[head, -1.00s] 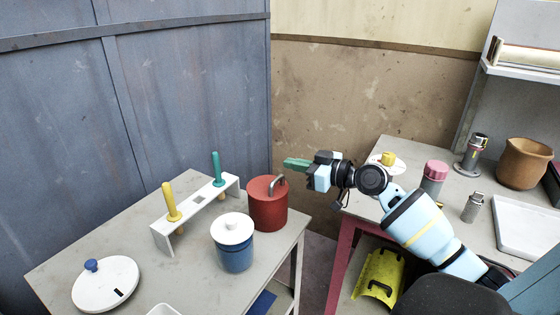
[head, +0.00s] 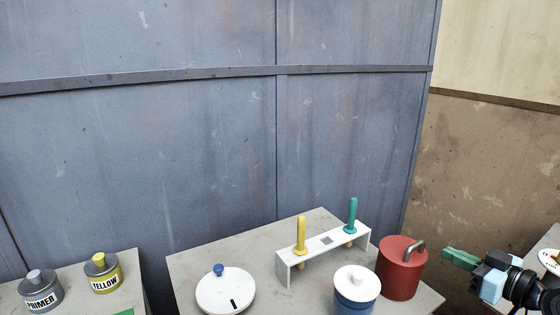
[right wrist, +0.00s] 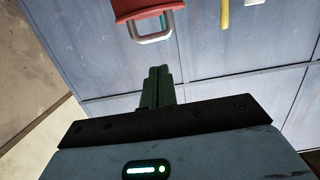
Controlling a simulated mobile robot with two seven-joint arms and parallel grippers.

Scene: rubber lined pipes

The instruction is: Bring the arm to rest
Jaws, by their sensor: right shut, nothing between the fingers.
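My right gripper (head: 452,256) is in the lower right of the head view, its green fingers pointing left. The fingers are shut together with nothing between them, and in the right wrist view the closed fingers (right wrist: 158,86) show the same. A red canister (head: 399,274) with a grey handle stands on the table just left of the fingertips, with a small gap seen between them in the head view. The canister also shows at the top of the right wrist view (right wrist: 127,9). My left gripper is not in view.
A white rack (head: 314,248) holds a yellow tool (head: 301,236) and a teal tool (head: 351,216). A blue pot (head: 355,302) with a white lid and a white round lid (head: 226,294) share its table (head: 195,262). Cans labelled PRIMER (head: 42,295) and YELLOW (head: 104,277) stand far left.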

